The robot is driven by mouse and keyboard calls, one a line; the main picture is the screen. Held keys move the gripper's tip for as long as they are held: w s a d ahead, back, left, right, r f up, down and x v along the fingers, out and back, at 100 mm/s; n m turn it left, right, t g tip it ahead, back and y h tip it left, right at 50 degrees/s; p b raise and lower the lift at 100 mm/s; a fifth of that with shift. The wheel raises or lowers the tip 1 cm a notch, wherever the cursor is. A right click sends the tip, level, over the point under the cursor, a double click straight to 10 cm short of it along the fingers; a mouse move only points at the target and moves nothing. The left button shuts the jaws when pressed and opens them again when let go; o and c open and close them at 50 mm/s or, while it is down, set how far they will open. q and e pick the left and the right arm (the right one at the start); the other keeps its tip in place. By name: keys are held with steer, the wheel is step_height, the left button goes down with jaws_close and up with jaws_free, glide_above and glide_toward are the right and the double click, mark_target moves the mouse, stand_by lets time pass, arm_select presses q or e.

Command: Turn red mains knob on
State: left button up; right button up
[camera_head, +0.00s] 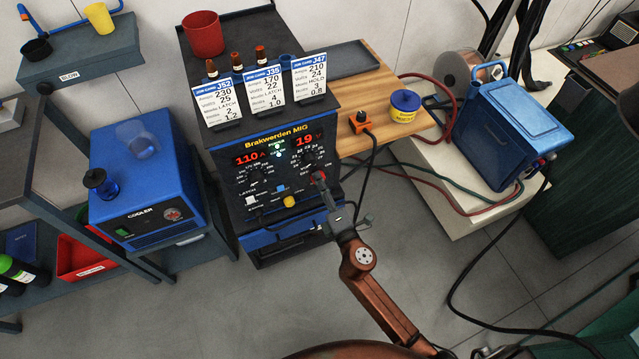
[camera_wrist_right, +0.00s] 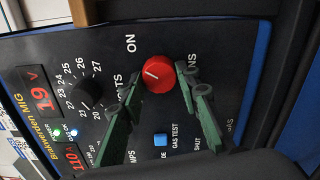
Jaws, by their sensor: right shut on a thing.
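The red mains knob (camera_wrist_right: 157,73) is on the front panel of the Brakwerden MIG welder (camera_head: 285,150). In the right wrist view the word ON is printed beside it at the upper left, and a white mark shows on the knob's left part. My right gripper (camera_wrist_right: 160,75) is shut on the knob, with one green finger on each side. In the head view the right gripper (camera_head: 322,186) reaches the panel's lower right and mostly covers the knob. My left gripper is not in view.
Black dials (camera_wrist_right: 86,92), a blue gas test button (camera_wrist_right: 160,139) and a yellow button (camera_head: 290,201) are close by on the panel. Job cards (camera_head: 262,86) stand on top. A blue cooler (camera_head: 145,165) is at the left, a wooden bench (camera_head: 385,90) at the right. Cables run across the right side.

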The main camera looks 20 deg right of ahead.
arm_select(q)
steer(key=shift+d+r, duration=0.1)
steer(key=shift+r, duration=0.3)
arm_select(e)
steer(key=shift+m, duration=1.1)
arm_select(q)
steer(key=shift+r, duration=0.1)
arm_select(e)
steer(key=o, duration=1.2)
steer(key=shift+c, duration=0.2)
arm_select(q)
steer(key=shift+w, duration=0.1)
arm_select(e)
steer(key=s, duration=1.2)
steer(key=shift+d, duration=0.2)
